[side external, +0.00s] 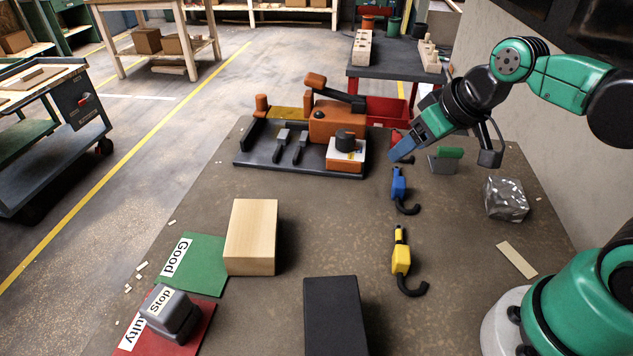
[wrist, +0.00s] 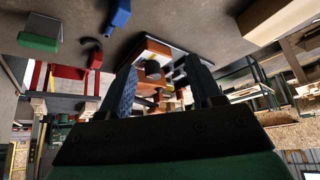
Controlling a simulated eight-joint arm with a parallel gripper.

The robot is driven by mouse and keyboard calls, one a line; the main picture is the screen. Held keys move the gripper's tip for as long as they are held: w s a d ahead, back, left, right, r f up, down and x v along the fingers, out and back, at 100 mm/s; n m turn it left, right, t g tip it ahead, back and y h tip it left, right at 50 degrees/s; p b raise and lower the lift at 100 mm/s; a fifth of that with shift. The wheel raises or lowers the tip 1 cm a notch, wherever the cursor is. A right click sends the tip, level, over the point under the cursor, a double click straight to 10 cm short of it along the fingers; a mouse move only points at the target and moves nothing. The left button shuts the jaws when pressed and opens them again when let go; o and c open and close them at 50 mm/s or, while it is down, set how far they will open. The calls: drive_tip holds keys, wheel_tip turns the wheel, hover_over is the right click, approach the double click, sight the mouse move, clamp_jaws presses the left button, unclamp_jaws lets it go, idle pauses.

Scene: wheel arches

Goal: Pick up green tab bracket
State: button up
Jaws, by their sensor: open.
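The green tab bracket (side external: 443,163) is a grey piece with a green tab along its top. It stands on the brown table in the side view, right of my gripper's fingers. In the wrist view the green tab bracket (wrist: 41,33) is at the upper left, outside the space between the fingers. My gripper (side external: 403,150) is above the table, with blue fingers angled down to the left. In the wrist view my gripper (wrist: 162,66) has its two fingers apart with nothing held between them.
A red tool (side external: 398,137) is partly hidden behind my fingers. A blue tool (side external: 398,184) and a yellow tool (side external: 401,259) lie nearer. A silver block (side external: 505,199) is right of the bracket. An orange machine (side external: 333,124) stands left. A wooden block (side external: 251,237) and black block (side external: 335,315) are in front.

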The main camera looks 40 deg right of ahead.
sight(461, 149)
drive_tip(key=w+d+f+n+y, duration=0.1)
drive_tip(key=d+f+n+y, duration=0.1)
drive_tip(key=d, duration=0.3)
drive_tip(key=w+d+f+n+y, duration=0.2)
drive_tip(key=d+y, duration=0.1)
drive_tip(key=d, duration=0.2)
drive_tip(key=w+d+f+n+y, duration=0.1)
drive_tip(key=d+f+y, duration=0.1)
drive_tip(key=d, duration=0.3)
drive_tip(key=shift+w+d+n+t+y, duration=0.2)
drive_tip(key=shift+d+n+t+y, duration=0.1)
drive_tip(key=shift+d+n+y, duration=0.1)
drive_tip(key=s+d+f+n+t+y, duration=0.1)
drive_tip(key=d, duration=0.1)
drive_tip(key=s+d+f+n+t, duration=0.1)
drive_tip(key=s+d+f+n, duration=0.1)
drive_tip(key=shift+s+d+y, duration=0.1)
drive_tip(key=shift+s+y, duration=0.1)
drive_tip(key=shift+y, duration=0.2)
drive_tip(key=shift+f, duration=0.15)
drive_tip(key=shift+w+a+f+n, duration=0.15)
drive_tip(key=shift+a+n, duration=0.1)
drive_tip(key=shift+n, duration=0.05)
drive_tip(key=shift+x, duration=2.35)
clamp_jaws()
